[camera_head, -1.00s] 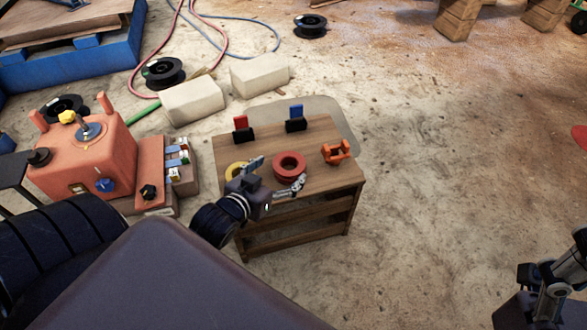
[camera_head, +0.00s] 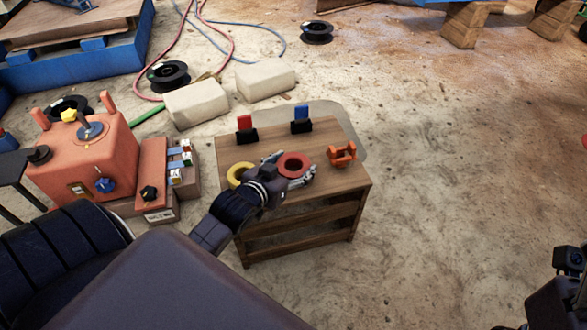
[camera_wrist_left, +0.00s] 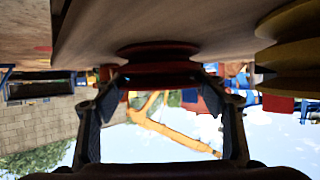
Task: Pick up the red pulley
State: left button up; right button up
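The red pulley (camera_head: 294,164) lies on the small wooden table (camera_head: 330,185), between a yellow pulley (camera_head: 239,174) and an orange bracket-like part (camera_head: 342,155). My left gripper (camera_head: 290,171) is low at the table top, with one finger on each side of the red pulley. In the left wrist view, which is upside down, the red pulley (camera_wrist_left: 158,72) sits between the spread fingers of the left gripper (camera_wrist_left: 160,88). Whether the fingers touch it is unclear. The yellow pulley (camera_wrist_left: 290,60) is beside them. Part of my right arm shows at the lower right edge; its fingers are not clear.
A red-and-black piece (camera_head: 246,129) and a blue-and-black piece (camera_head: 301,120) stand at the table's back. An orange control box (camera_head: 85,160) is left of the table. Pale blocks (camera_head: 195,104) and cables lie behind.

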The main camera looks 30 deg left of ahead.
pick_arm(q)
jog(key=c, duration=1.5)
jog(key=shift+w+r, duration=0.1)
jog(key=shift+r, duration=0.1)
jog(key=shift+c, duration=0.2)
jog(key=shift+r, duration=0.1)
